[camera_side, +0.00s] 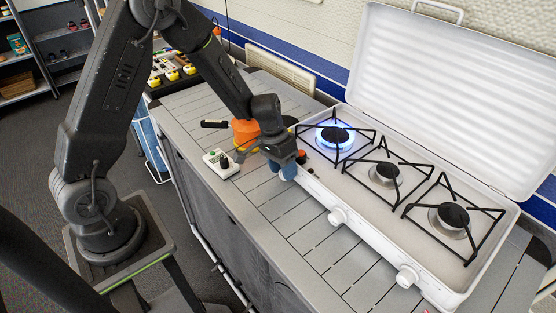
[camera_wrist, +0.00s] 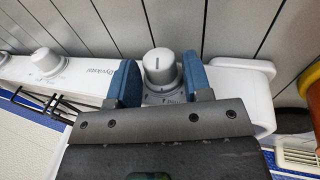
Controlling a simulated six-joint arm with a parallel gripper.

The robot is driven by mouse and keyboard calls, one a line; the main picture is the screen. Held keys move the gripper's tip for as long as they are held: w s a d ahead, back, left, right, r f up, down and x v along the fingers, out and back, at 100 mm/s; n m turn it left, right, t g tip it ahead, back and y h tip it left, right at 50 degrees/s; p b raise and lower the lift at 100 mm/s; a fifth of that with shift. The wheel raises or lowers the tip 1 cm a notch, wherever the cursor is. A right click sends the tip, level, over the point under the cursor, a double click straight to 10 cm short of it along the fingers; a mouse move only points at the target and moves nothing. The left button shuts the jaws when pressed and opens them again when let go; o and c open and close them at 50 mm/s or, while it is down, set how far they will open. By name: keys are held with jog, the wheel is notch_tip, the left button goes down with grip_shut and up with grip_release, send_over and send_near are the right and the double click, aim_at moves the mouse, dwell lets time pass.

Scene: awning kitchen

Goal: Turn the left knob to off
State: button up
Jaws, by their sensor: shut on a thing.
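The left knob (camera_wrist: 158,66) is a round white knob on the stove's front panel, with a dark pointer line that points up in the wrist view. My gripper (camera_wrist: 161,82) has its blue fingers on either side of this knob and is shut on it. In the side view my gripper (camera_side: 286,171) is at the stove's left front and hides the left knob. The white stove (camera_side: 318,187) has its lid open. Its left burner (camera_side: 335,135) burns with a blue flame.
The middle knob (camera_side: 337,217) and right knob (camera_side: 407,276) sit along the front panel. The middle burner (camera_side: 385,173) and right burner (camera_side: 449,217) show no flame. A white box-like item (camera_side: 221,163) and an orange object (camera_side: 245,132) stand left of my gripper. The counter's front is clear.

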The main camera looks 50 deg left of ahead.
jog(key=shift+d+y, duration=0.2)
jog(key=shift+y, duration=0.8)
jog(key=shift+d, duration=0.1)
jog(key=shift+d+y, duration=0.15)
jog(key=shift+y, duration=1.05)
jog(key=shift+d+y, duration=0.2)
jog(key=shift+y, duration=1)
jog(key=o, duration=1.4)
jog(key=shift+c, duration=0.2)
